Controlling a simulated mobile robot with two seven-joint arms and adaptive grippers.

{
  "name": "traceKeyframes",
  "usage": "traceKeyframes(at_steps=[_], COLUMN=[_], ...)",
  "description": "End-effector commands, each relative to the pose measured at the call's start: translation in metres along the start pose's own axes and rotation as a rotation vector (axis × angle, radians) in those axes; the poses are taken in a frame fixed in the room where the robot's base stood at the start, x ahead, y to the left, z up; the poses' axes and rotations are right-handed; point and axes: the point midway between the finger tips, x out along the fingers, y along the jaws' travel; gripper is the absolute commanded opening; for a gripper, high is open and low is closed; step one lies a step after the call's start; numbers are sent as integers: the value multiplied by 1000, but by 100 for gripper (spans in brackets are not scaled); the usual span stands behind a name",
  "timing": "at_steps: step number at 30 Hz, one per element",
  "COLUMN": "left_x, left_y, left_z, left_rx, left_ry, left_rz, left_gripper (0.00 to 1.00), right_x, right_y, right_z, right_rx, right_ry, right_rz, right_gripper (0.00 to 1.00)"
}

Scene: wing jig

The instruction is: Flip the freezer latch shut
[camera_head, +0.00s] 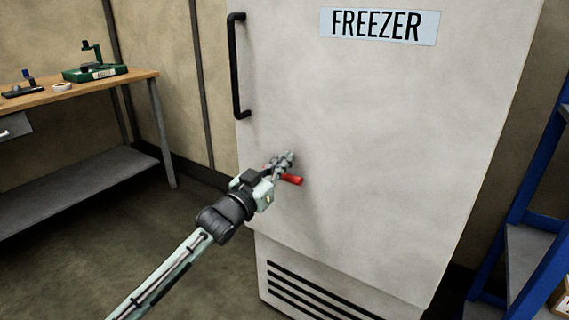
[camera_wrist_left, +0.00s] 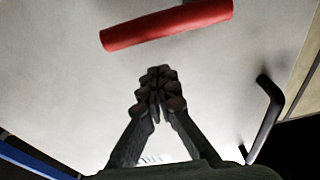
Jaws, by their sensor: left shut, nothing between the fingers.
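The white freezer (camera_head: 380,130) stands upright with a FREEZER label (camera_head: 378,25) near its top. Its red latch handle (camera_head: 292,180) sits low on the left side of the door, partly hidden by my gripper. My left gripper (camera_head: 287,158) is at the door beside the latch, shut and empty. In the left wrist view the red latch (camera_wrist_left: 167,23) crosses the top of the picture, slightly tilted. There the shut fingertips (camera_wrist_left: 160,72) point at it with a visible gap. My right gripper is not in view.
A black door handle (camera_head: 237,65) runs up the freezer's left edge, above my left arm. A wooden workbench (camera_head: 135,80) with a green device (camera_head: 95,68) stands at the left. A blue rack (camera_head: 540,170) stands at the right. The floor between bench and freezer is clear.

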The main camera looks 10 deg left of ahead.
Motion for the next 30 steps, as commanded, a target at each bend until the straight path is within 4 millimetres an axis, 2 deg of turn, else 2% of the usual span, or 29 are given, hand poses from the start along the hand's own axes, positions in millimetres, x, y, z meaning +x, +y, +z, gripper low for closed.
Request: traceKeyframes(at_steps=[2,4,12,16,21,30], left_x=[2,-13,-67,-86,-97,-98], left_y=[-1,-1,0,0,0,0], left_z=[-8,-1,-2,-3,-5,-5], left_rx=[0,-1,0,0,0,0], left_ry=[0,-4,-3,-2,0,1], left_rz=[0,-1,0,0,-1,0], left_gripper=[0,0,0,0,0,0], right_x=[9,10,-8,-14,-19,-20], right_y=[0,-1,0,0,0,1], right_z=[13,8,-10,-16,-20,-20], right_rx=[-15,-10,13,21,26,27], right_ry=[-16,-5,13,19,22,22], right_rz=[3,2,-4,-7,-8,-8], right_gripper=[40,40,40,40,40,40])
